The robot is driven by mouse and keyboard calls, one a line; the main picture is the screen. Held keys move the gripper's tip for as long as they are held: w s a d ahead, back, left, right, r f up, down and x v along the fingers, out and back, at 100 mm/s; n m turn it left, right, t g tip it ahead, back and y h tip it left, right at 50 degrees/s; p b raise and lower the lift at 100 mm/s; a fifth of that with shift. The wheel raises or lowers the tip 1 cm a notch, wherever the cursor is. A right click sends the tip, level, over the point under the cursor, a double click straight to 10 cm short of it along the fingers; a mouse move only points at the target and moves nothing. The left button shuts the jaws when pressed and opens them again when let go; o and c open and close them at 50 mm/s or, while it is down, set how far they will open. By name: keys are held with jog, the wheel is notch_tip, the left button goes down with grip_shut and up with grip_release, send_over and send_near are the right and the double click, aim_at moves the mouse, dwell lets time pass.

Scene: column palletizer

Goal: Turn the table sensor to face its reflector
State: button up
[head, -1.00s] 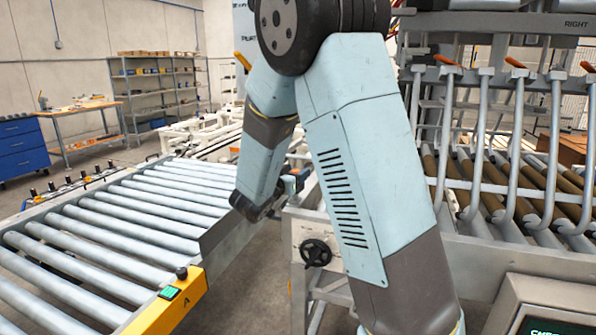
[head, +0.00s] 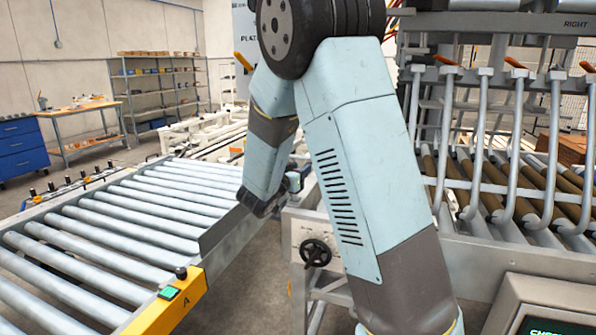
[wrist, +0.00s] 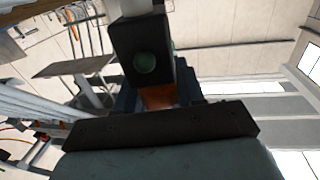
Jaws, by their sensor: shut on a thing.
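The table sensor (wrist: 143,50) is a black block with a round green lens that faces the wrist camera, on a pale post at the top of the wrist view. My gripper (wrist: 158,98) is shut on it; an orange part shows just below the block, and the dark gripper body fills the bottom. In the head view my wrist hangs beside the edge of the roller table, and my arm hides most of the gripper. A small grey-teal part (head: 294,181) there may be the sensor, but I cannot be sure. I cannot pick out the reflector.
A roller conveyor (head: 110,225) with a yellow end plate (head: 170,303) lies at left. A black handwheel (head: 315,253) is on the frame below my wrist. Bent grey bars (head: 478,150) stand over rollers at right. A screen console (head: 545,310) is at lower right.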

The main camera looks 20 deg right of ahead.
jog(key=shift+c, duration=1)
jog(key=shift+g, duration=0.3)
jog(key=shift+s+m+g+h, duration=0.1)
jog(key=shift+m+g+h, duration=0.6)
jog(key=shift+m+h, duration=0.1)
jog(key=o, duration=0.9)
jog(key=shift+o, duration=0.2)
jog(key=shift+s, duration=0.1)
jog(key=v, duration=1.3)
jog(key=shift+s+a, duration=0.15)
jog(key=shift+a, duration=0.1)
